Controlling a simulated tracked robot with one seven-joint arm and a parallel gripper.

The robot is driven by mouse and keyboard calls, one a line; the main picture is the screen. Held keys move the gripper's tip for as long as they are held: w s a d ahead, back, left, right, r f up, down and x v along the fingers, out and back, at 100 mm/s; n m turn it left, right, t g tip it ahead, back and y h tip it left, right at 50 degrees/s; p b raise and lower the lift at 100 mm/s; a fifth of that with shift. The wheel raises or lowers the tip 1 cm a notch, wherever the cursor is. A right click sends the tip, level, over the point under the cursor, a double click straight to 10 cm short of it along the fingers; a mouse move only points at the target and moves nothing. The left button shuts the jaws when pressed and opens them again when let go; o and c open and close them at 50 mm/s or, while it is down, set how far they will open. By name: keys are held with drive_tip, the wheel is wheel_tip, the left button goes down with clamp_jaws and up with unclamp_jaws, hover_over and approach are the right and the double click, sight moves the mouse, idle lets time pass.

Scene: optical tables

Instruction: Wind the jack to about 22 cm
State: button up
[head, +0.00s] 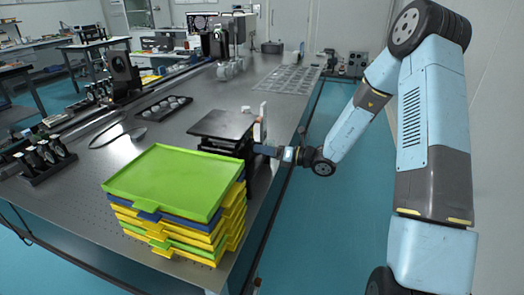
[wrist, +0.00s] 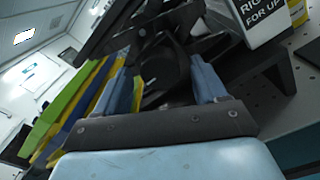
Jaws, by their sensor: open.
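The jack (head: 222,125) stands near the right edge of the optical table, with a flat dark top plate raised over a dark body. My gripper (head: 265,150) is at the jack's right side, reaching in from over the aisle. In the wrist view my gripper (wrist: 165,80) is open, with its two blue-grey fingers apart. A round dark knob (wrist: 160,66) of the jack shows between and just beyond the fingers. I cannot tell whether either finger touches it. The jack's lower parts are mostly hidden by the stacked trays in the head view.
A stack of green, yellow and blue trays (head: 165,185) stands close in front of the jack. A black tray of round parts (head: 163,108) lies further left. The aisle floor (head: 325,205) on the right is clear.

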drive_tip(key=v, duration=1.2)
drive_tip(key=shift+d, duration=0.2)
drive_tip(key=shift+s, duration=0.15)
drive_tip(key=s+a+r+n+g+h, duration=0.1)
drive_tip(key=s+r+n+g+h, duration=0.35)
drive_tip(key=s+n, duration=0.35)
drive_tip(key=s+a+r+n+g+h, duration=0.1)
drive_tip(key=s+r+n+g+h, duration=0.2)
drive_tip(key=s+r+n, duration=0.4)
drive_tip(key=s+d+r+n+t+h, duration=0.7)
drive_tip(key=s+d+r+n+h, duration=0.2)
drive_tip(key=s+r+n, duration=0.3)
drive_tip(key=shift+s+d+n, duration=0.7)
drive_tip(key=shift+s+d, duration=0.2)
drive_tip(key=shift+s, duration=0.25)
